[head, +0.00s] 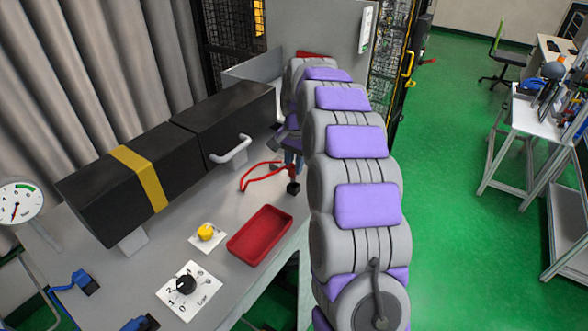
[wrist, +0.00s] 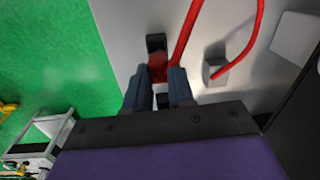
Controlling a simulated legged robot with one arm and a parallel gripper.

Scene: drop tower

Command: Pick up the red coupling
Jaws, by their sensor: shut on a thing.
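The red coupling (wrist: 157,67) shows in the wrist view between the two blue-grey fingertips of my gripper (wrist: 159,76). My gripper is shut on it, and the fingers cover part of its sides. A small black block (wrist: 156,42) is just beyond the coupling. A red hose (wrist: 190,35) runs close beside the right finger; whether it joins the coupling is hidden.
The red hose (head: 250,178) loops over the grey table (head: 215,262). A black housing with a yellow band (head: 142,178) and a white handle (head: 230,149) stands to the left. An empty-looking red tray (head: 260,235), yellow knob (head: 206,232) and black dial (head: 186,285) are nearer. Green floor lies right.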

